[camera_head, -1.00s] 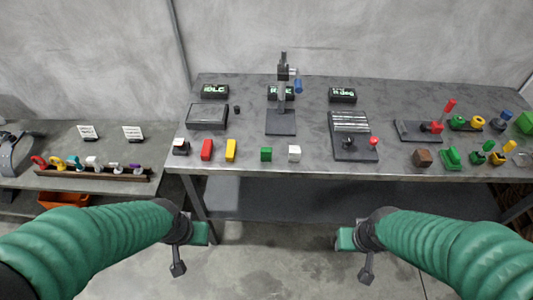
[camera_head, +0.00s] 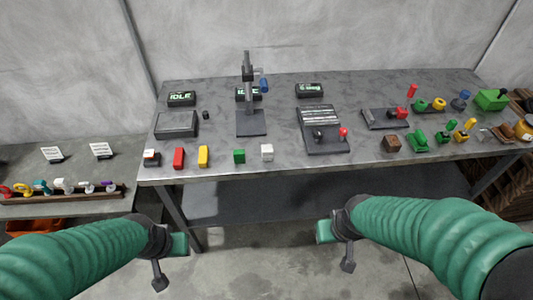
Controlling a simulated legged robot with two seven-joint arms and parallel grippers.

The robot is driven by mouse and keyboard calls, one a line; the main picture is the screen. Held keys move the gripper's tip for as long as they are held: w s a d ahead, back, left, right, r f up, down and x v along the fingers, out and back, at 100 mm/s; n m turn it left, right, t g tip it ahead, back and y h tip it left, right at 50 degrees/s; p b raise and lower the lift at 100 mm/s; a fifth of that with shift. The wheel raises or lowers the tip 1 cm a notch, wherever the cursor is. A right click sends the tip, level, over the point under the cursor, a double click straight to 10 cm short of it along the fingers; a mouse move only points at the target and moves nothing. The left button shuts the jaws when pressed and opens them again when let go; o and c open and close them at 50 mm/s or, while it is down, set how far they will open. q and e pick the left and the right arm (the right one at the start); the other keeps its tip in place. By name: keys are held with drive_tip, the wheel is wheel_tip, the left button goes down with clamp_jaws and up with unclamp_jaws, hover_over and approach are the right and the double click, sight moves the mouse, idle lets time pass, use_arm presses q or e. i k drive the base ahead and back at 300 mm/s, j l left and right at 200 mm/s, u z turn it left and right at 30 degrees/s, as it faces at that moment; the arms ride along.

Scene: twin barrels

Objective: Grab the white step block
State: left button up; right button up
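A small white block (camera_head: 267,152) sits near the front edge of the grey metal table (camera_head: 330,166), just right of a green block. From here I cannot make out a step in its shape. Another block with a white top (camera_head: 151,158) and dark and red parts stands at the table's front left. My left gripper (camera_head: 170,262) hangs below and in front of the table at the lower left, apart from everything. My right gripper (camera_head: 335,250) hangs in front of the table, below and right of the white block, also apart. The finger gaps of both grippers are too unclear to read.
Red (camera_head: 179,158), yellow (camera_head: 203,156) and green (camera_head: 239,156) blocks stand in a row left of the white block. A press-like stand (camera_head: 250,122) and a ribbed fixture (camera_head: 322,132) are behind. A brown block (camera_head: 392,143) is farther right. A lower side table (camera_head: 100,170) holds a rack.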

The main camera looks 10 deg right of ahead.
sight(268, 151)
drive_tip(key=i+l+u, duration=0.2)
drive_tip(key=i+l, duration=0.15)
drive_tip(key=i+l+u, duration=0.2)
drive_tip(key=l, duration=0.25)
drive_tip(key=i+l+u, duration=0.2)
drive_tip(key=i+l, duration=0.2)
